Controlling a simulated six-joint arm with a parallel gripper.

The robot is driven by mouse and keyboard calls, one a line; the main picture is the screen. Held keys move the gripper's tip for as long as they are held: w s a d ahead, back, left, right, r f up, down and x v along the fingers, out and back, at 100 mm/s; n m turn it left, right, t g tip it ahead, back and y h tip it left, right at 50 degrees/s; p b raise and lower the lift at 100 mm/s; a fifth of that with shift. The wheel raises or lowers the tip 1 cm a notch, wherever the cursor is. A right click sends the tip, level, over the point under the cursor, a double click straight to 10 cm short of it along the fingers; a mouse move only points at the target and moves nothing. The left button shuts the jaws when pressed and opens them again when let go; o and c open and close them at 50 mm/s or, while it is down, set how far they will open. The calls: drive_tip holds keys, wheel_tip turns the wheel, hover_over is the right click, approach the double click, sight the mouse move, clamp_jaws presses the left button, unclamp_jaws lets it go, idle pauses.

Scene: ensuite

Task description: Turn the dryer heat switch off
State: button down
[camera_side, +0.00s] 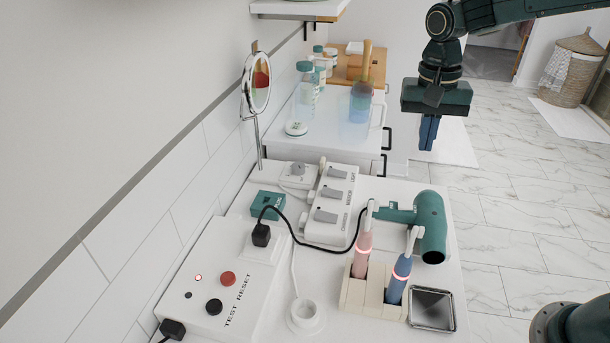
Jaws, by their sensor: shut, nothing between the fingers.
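A teal hair dryer (428,218) lies on the white counter with its dark round opening toward the camera. I cannot make out a heat switch on it. My gripper (428,148) hangs in the air at the upper right, pointing down, above and behind the dryer. Its dark blue fingers are shut and empty, touching nothing.
A holder (355,300) with pink and blue toothbrushes stands before the dryer, beside a dark square dish (432,309). A black cable (310,245) crosses the counter from a plug. A round mirror (257,85) stands at the left, near a test-reset box (222,285).

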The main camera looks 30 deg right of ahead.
sight(412, 206)
drive_tip(key=shift+w+f, duration=0.35)
drive_tip(key=shift+f, duration=0.1)
drive_tip(key=f, duration=1.3)
drive_tip(key=shift+s+d+f, duration=0.25)
drive_tip(key=shift+s+f, duration=0.05)
drive_tip(key=shift+f, duration=0.1)
drive_tip(key=shift+s+d+f, duration=0.2)
drive_tip(key=shift+s+f, duration=0.1)
drive_tip(key=shift+f, duration=0.25)
drive_tip(key=shift+w, duration=0.15)
